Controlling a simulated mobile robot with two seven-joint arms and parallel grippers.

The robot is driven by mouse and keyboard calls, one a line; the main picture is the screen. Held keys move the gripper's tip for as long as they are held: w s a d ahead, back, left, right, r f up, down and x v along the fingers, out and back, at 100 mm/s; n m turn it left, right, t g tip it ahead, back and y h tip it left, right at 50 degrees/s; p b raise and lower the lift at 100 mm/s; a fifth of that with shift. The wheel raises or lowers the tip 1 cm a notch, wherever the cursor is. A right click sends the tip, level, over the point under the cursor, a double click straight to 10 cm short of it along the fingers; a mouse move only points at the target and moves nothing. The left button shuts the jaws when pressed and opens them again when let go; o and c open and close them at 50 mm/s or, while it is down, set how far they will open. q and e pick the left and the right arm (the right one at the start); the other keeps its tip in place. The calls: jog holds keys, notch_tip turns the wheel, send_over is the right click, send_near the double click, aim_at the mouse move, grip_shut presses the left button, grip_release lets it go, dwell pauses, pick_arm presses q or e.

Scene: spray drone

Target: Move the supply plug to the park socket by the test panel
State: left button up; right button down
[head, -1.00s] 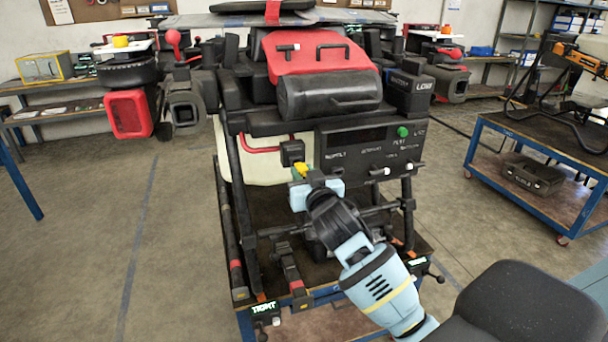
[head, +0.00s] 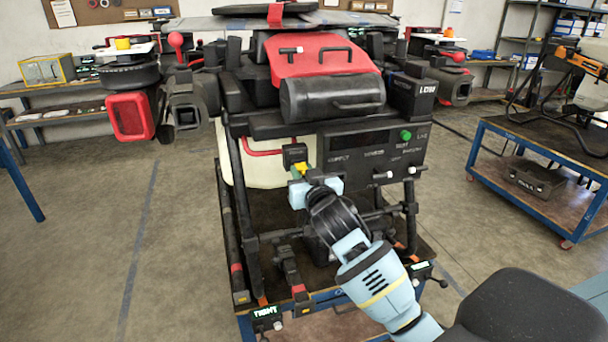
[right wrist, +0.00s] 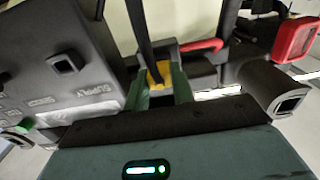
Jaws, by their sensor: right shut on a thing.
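The yellow supply plug (head: 300,169) is at the front of the drone, just below a small black block (head: 294,154). It also shows in the right wrist view (right wrist: 160,73). My right gripper (head: 304,177) is shut on the plug, with a green finger on each side of it in the right wrist view (right wrist: 160,88). Whether the plug touches the block I cannot tell. The dark test panel (head: 350,142) is right of the plug, with a green button and white labels. In the right wrist view a black socket-like block (right wrist: 66,62) stands beside the SUPPLY label. My left gripper is out of view.
A red hose (head: 262,152) runs left of the plug by the pale tank (head: 240,165). Black frame posts (head: 237,215) flank the work area. A blue cart (head: 540,165) stands at the right. Floor to the left is clear.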

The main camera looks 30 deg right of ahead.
jog(key=shift+w, duration=0.1)
jog(key=c, duration=1.1)
grip_release()
jog(key=v, duration=0.8)
jog(key=shift+w+d, duration=0.1)
jog(key=s+a+f+n+g+y, duration=0.15)
jog(key=s+f, duration=0.25)
jog(key=f, duration=0.5)
jog(key=s+a+f+n+g+y, duration=0.1)
jog(key=s+a+f, duration=0.25)
jog(key=f, duration=0.45)
jog(key=s+a+f+n+g+y, duration=0.15)
jog(key=s+f, duration=0.25)
jog(key=f, duration=0.5)
jog(key=s+a+f+g+y, duration=0.1)
jog(key=s+a+f+g, duration=0.1)
jog(key=s+f, duration=0.4)
jog(key=s+a+f+n+g+y, duration=0.1)
jog(key=s+a+f, duration=0.3)
jog(key=s, duration=1)
notch_tip(320, 180, down, 3)
jog(key=shift+a+f+g, duration=0.1)
jog(key=shift+a+g, duration=0.25)
jog(key=shift+g, duration=0.15)
